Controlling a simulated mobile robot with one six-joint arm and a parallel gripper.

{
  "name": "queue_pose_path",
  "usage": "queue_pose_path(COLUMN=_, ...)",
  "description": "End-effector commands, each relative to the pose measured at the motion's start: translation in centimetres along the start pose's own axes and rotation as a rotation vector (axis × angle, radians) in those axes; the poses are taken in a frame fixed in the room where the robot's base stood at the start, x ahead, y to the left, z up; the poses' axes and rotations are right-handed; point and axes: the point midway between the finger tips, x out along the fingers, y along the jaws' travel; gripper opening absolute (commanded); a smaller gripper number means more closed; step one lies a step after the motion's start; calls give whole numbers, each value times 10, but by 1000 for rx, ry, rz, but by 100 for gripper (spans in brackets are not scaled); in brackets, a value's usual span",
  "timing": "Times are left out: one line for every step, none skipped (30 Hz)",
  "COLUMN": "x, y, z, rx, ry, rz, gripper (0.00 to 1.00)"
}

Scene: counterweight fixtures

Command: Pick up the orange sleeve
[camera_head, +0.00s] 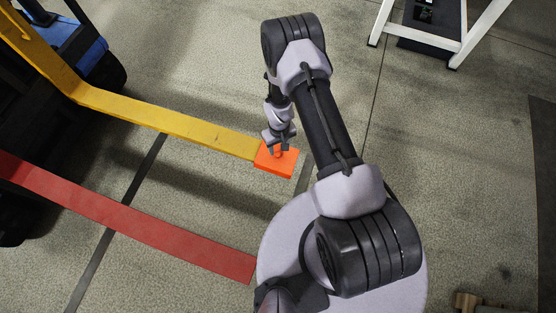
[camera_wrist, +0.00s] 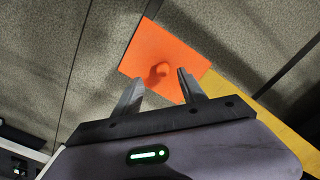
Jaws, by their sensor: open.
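The orange sleeve (camera_head: 276,160) is a flat, box-like piece with a small raised knob on top. It sits at the end of a yellow fork arm (camera_head: 170,122). It also shows in the wrist view (camera_wrist: 150,48), with the knob between the two fingers. My gripper (camera_head: 279,148) is directly above the sleeve. In the wrist view my gripper (camera_wrist: 158,86) is open, one finger on each side of the knob. I cannot tell whether either finger touches it.
A red fork arm (camera_head: 130,222) runs parallel to the yellow one, nearer to my base. Both reach from a dark and blue vehicle (camera_head: 85,50) at the left. A white-framed stand (camera_head: 470,40) is at the top right. The floor at right is mostly clear.

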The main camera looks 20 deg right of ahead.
Motion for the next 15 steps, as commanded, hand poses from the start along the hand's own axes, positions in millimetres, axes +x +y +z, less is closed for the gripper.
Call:
queue_pose_path(x=5, y=0, z=0, rx=0, ry=0, rz=0, gripper=49)
queue_pose_path(x=7, y=0, z=0, rx=0, ry=1, rz=0, gripper=49)
queue_pose_path(x=10, y=-1, z=-1, rx=0, ry=1, rz=0, gripper=49)
queue_pose_path(x=15, y=-2, z=-1, rx=0, ry=0, rz=0, gripper=49)
queue_pose_path(x=20, y=-2, z=0, rx=0, ry=0, rz=0, gripper=49)
queue_pose_path(x=29, y=-4, z=0, rx=0, ry=-1, rz=0, gripper=49)
queue_pose_path(x=36, y=-5, z=-1, rx=0, ry=0, rz=0, gripper=49)
queue_pose_path(x=42, y=-6, z=-1, rx=0, ry=0, rz=0, gripper=49)
queue_pose_path(x=50, y=-5, z=-1, rx=1, ry=-1, rz=0, gripper=49)
queue_pose_path(x=54, y=-5, z=-1, rx=1, ry=0, rz=0, gripper=49)
queue_pose_path(x=57, y=-5, z=-1, rx=1, ry=1, rz=0, gripper=49)
queue_pose_path(x=57, y=-5, z=-2, rx=1, ry=1, rz=0, gripper=49)
queue_pose_path(x=56, y=-5, z=-2, rx=1, ry=1, rz=0, gripper=49)
queue_pose_path(x=56, y=-5, z=-2, rx=1, ry=1, rz=0, gripper=49)
queue_pose_path(x=55, y=-5, z=-2, rx=1, ry=1, rz=0, gripper=49)
